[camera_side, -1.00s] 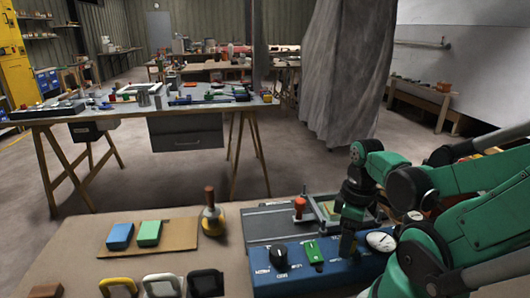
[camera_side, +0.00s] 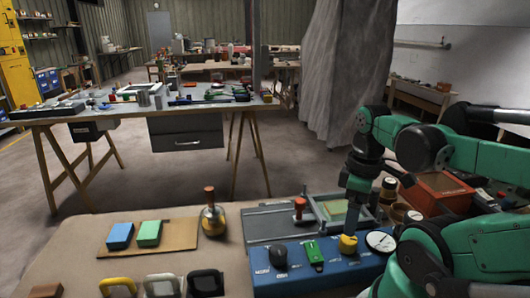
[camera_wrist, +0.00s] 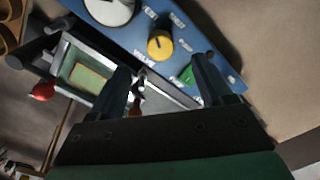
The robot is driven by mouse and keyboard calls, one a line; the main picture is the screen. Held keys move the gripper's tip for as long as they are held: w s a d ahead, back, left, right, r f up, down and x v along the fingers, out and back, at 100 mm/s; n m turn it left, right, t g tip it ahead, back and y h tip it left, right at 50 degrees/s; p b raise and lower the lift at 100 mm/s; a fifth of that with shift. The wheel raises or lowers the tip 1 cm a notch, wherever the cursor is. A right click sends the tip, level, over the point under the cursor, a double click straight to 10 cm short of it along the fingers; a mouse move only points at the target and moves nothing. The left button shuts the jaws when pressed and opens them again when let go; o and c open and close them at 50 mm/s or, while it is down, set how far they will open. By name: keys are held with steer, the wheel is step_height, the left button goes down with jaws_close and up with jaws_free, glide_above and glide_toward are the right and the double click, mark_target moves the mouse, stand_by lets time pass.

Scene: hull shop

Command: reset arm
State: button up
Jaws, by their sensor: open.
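My gripper (camera_side: 360,188) hangs above the back right of the blue control panel (camera_side: 335,275), pointing down. In the wrist view my gripper (camera_wrist: 163,80) shows two dark fingers spread apart with nothing held between them. The yellow knob (camera_side: 348,244) on the panel is below the fingers and apart from them; it also shows in the wrist view (camera_wrist: 160,43). A green switch (camera_side: 313,251), a black knob (camera_side: 278,256) and a round white gauge (camera_side: 381,241) are on the same panel.
A grey metal fixture (camera_side: 262,223) with a red-topped handle (camera_side: 300,205) stands behind the panel. Small jars and a red box (camera_side: 440,192) are at right. A brown board (camera_side: 178,236) holds a blue block (camera_side: 120,235) and a green block (camera_side: 149,233). An oil can (camera_side: 213,220) stands nearby.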

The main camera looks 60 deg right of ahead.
steer(key=w+a+t, duration=0.1)
steer(key=w, duration=0.1)
steer(key=w+t, duration=0.1)
steer(key=w, duration=0.1)
steer(key=w+a+t+h, duration=0.1)
steer(key=w, duration=0.2)
steer(key=shift+w+a+r, duration=0.1)
steer(key=shift+a+r, duration=0.1)
steer(key=shift+a, duration=0.1)
steer(key=w+a+r+m+t, duration=0.1)
steer(key=w+a+r+t, duration=0.1)
steer(key=w+a+t, duration=0.2)
steer(key=w+a, duration=0.2)
steer(key=a, duration=0.1)
steer(key=shift+w+a+r+y, duration=0.15)
steer(key=shift+w+y, duration=0.15)
steer(key=shift+y, duration=0.1)
